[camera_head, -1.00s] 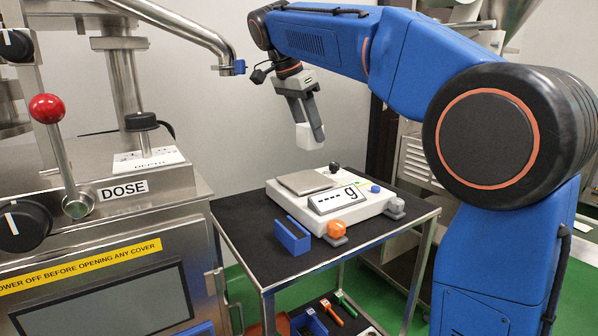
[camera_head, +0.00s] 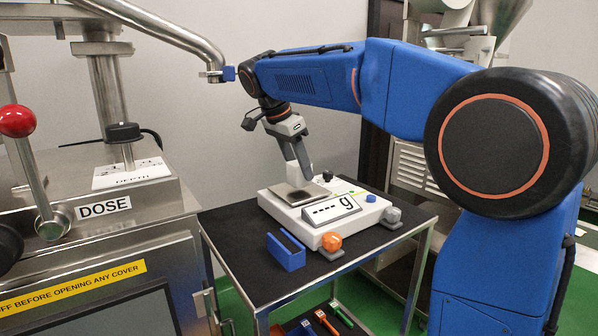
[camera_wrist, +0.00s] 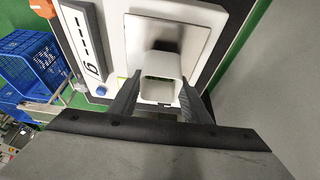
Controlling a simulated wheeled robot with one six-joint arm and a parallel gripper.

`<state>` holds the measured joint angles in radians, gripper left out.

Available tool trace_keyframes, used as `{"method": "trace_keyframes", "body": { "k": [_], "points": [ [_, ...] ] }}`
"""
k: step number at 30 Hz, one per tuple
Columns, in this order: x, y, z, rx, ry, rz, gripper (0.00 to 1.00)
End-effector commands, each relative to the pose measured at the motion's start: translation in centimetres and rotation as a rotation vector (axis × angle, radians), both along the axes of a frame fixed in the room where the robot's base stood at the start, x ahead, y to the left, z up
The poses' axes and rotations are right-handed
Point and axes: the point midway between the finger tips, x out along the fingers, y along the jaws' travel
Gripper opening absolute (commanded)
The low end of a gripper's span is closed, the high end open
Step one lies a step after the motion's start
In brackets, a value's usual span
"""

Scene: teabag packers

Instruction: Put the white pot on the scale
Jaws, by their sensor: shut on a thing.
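The white pot (camera_head: 293,177) is held between the fingers of my gripper (camera_head: 299,175), low over the scale (camera_head: 328,235). In the wrist view the pot (camera_wrist: 158,93) is a square white cup between both dark fingers. It overlaps the near edge of the grey metal pan (camera_wrist: 183,32). In the head view the pan (camera_head: 285,197) lies under the pot and fingers. I cannot tell whether the pot's bottom touches the pan. The scale's display shows dashes and a "g".
The scale stands on a black-topped metal table (camera_head: 250,275). A blue slotted holder (camera_head: 286,251), an orange knob (camera_head: 332,241) and a grey knob (camera_head: 393,214) sit around its front. The dosing machine (camera_head: 110,245) stands close on the left.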

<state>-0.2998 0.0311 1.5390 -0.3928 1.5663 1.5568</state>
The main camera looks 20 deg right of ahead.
Motion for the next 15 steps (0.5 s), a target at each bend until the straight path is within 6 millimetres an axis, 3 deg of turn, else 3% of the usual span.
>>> {"method": "trace_keyframes", "body": {
  "k": [3, 14, 15],
  "points": [
    [-0.06, -0.02, -1.23, 0.0, 0.001, 0.0, 0.18],
    [-0.01, -0.01, -1.52, 0.0, -0.001, -0.001, 0.18],
    [-0.01, 0.0, -1.52, 0.0, -0.001, -0.001, 0.5]
  ]
}}
